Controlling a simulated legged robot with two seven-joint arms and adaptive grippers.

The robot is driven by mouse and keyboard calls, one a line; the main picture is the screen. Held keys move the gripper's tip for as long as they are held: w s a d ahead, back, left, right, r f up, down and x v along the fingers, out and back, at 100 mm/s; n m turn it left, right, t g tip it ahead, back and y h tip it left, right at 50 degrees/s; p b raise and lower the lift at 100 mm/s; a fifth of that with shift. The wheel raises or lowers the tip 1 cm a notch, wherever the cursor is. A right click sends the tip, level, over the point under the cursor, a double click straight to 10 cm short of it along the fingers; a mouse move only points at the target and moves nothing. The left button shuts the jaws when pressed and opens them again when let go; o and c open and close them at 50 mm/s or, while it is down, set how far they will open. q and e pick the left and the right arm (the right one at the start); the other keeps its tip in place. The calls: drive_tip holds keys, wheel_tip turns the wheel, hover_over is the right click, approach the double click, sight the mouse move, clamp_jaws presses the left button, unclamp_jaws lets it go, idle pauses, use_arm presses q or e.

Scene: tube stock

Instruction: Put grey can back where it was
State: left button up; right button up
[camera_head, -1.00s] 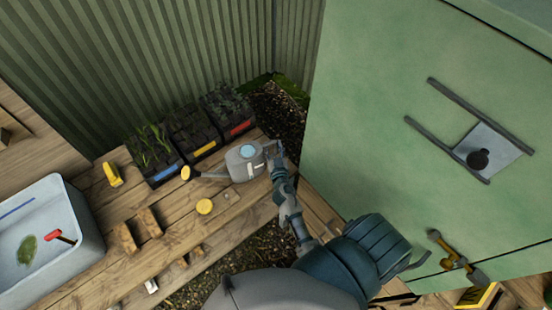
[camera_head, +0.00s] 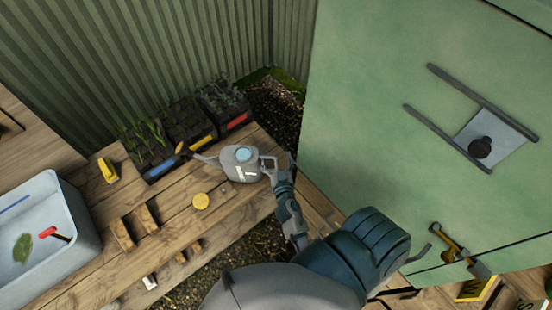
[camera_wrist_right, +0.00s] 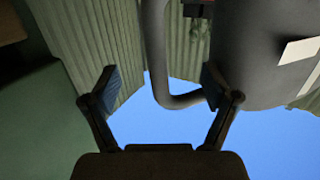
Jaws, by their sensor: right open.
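The grey watering can (camera_head: 240,164) is on or just above the plank bench, with its spout pointing left towards the planter pots and a yellow rose at the spout's end. I cannot tell if it rests on the planks. My right gripper (camera_head: 281,168) is at the handle on the can's right side. In the right wrist view my right gripper (camera_wrist_right: 158,75) is open, with the grey handle (camera_wrist_right: 155,50) between its fingers. The can's body (camera_wrist_right: 262,50) with a white label fills the right there. My left gripper is not in view.
Black planter pots (camera_head: 185,122) with coloured labels stand behind the can. A pale blue tub (camera_head: 75,215) is at left. A green cabinet (camera_head: 380,140) stands close on the right.

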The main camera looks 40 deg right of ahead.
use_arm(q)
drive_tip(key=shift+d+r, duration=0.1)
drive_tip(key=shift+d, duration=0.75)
use_arm(e)
wheel_tip(320, 180, up, 10)
drive_tip(key=shift+d, duration=0.45)
drive_tip(key=shift+w+f, duration=0.1)
drive_tip(key=shift+d, duration=0.1)
clamp_jaws()
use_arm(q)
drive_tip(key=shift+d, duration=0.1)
